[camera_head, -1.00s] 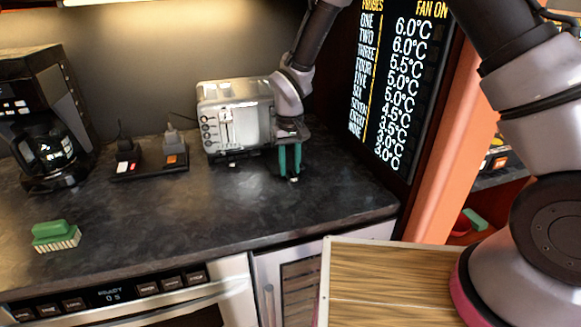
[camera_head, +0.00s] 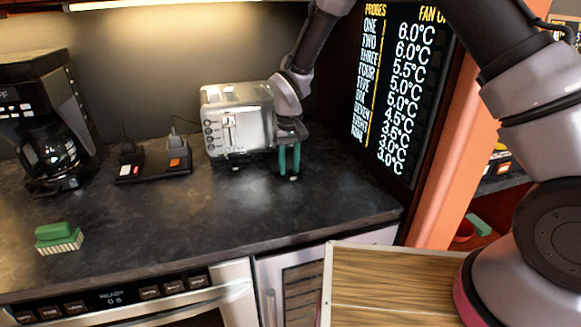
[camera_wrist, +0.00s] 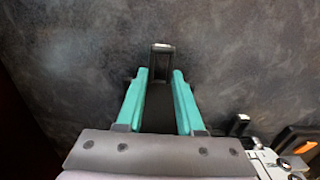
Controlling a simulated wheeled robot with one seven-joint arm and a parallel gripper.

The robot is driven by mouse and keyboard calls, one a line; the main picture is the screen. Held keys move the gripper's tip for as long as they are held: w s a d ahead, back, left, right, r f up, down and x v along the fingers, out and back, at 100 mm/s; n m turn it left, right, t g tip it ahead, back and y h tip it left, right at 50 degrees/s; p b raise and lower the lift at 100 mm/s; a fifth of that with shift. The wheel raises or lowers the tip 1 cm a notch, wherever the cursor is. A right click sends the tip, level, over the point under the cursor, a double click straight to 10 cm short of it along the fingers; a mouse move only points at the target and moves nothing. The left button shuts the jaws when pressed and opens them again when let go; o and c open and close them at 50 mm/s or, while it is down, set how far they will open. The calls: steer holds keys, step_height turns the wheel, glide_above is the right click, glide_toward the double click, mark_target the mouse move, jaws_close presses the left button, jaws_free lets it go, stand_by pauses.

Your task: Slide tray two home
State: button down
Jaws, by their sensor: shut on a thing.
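The silver toaster (camera_head: 240,118) stands at the back of the dark counter. In the wrist view a narrow black tray (camera_wrist: 160,90) with a bright metal end handle (camera_wrist: 162,47) lies between my fingers and sticks out past their tips. Its handle shows at my fingertips in the head view (camera_head: 293,178). A second, similar handle (camera_wrist: 241,122) sits closer to the toaster, at its lower left front in the head view (camera_head: 236,168). My gripper (camera_head: 289,171) points down at the toaster's right end and is shut on the tray. My wrist hides the tray's rear. No tray number is readable.
A black charger base (camera_head: 150,172) with plugs stands left of the toaster, a coffee maker (camera_head: 45,125) farther left. A green brush (camera_head: 58,238) lies near the counter's front. A display panel (camera_head: 400,90) rises at right. The counter (camera_head: 190,225) before the toaster is clear.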

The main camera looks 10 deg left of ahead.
steer(key=shift+w+a, duration=0.1)
steer(key=shift+w, duration=0.05)
steer(key=shift+w+a, duration=0.4)
steer(key=shift+w, duration=0.45)
steer(key=shift+w+a, duration=0.4)
steer(key=shift+w, duration=0.45)
steer(key=shift+c, duration=2.3)
jaws_free()
steer(key=shift+w, duration=0.1)
steer(key=shift+d, duration=0.1)
steer(key=shift+s+d+r, duration=0.25)
steer(key=shift+s+d, duration=0.45)
steer(key=shift+s, duration=0.1)
steer(key=shift+s+d+r, duration=0.35)
steer(key=shift+s+d, duration=0.15)
steer(key=shift+s, duration=0.55)
steer(key=shift+s+d+r, duration=0.3)
steer(key=shift+s+d, duration=0.2)
steer(key=shift+s, duration=0.6)
steer(key=shift+s+d+r, duration=0.35)
steer(key=shift+s+d, duration=0.15)
steer(key=shift+s, duration=0.55)
